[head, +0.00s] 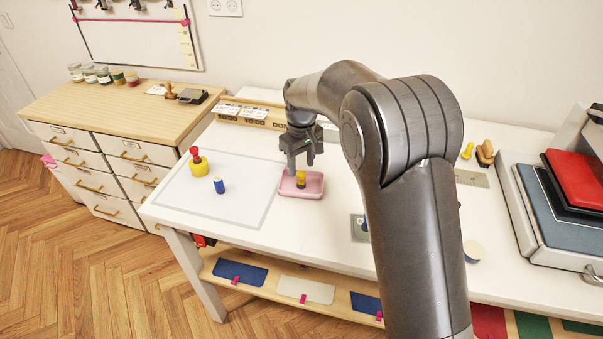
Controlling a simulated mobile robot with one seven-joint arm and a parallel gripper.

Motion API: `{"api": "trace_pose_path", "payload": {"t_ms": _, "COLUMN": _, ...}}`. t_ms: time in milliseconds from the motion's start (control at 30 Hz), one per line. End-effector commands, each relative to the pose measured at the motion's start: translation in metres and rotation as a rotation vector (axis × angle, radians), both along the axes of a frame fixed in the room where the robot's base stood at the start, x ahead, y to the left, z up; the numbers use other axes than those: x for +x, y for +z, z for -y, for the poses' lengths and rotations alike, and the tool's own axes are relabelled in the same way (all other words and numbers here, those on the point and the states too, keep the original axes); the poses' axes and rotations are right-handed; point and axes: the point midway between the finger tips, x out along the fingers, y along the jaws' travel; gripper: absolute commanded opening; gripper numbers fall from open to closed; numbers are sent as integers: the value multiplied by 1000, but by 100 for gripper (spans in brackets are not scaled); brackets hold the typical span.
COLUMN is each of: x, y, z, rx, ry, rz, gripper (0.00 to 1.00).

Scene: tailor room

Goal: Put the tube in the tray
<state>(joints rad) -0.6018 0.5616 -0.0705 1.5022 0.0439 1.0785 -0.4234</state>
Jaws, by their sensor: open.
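A shallow pink tray (316,189) lies on the white table, just right of the pale mat. A small yellow upright piece (301,177) stands inside the tray; its lower part looks darker. It could be the tube, but it is too small to tell. A short blue cylinder (220,186) with a lighter top stands upright on the mat, left of the tray. My gripper (301,163) points down above the tray, with its fingers apart. The yellow piece is just below the fingertips; I cannot tell whether they touch it.
A yellow-and-red piece (198,163) stands on the pale mat (240,208). A box with compartments (250,115) is behind my gripper. A press with a red pad (577,180) is at the right. My arm hides the table's middle right.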

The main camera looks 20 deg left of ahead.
Motion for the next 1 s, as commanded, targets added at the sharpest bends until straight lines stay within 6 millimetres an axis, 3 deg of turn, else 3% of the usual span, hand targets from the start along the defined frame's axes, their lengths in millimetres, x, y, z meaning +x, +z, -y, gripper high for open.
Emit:
{"api": "trace_pose_path", "payload": {"t_ms": 100, "x": 1, "y": 28, "z": 0, "rx": 2, "ry": 0, "rz": 4, "gripper": 46}}
{"api": "trace_pose_path", "payload": {"t_ms": 300, "x": 0, "y": 61, "z": 0, "rx": 0, "ry": -1, "rz": 1, "gripper": 46}}
{"api": "trace_pose_path", "payload": {"t_ms": 733, "x": -1, "y": 77, "z": 4, "rx": 1, "ry": -7, "rz": 2, "gripper": 46}}
{"api": "trace_pose_path", "payload": {"t_ms": 867, "x": -5, "y": 95, "z": 27, "rx": 16, "ry": -52, "rz": 24, "gripper": 46}}
{"api": "trace_pose_path", "payload": {"t_ms": 1000, "x": -22, "y": 126, "z": 74, "rx": 44, "ry": -148, "rz": 65, "gripper": 46}}
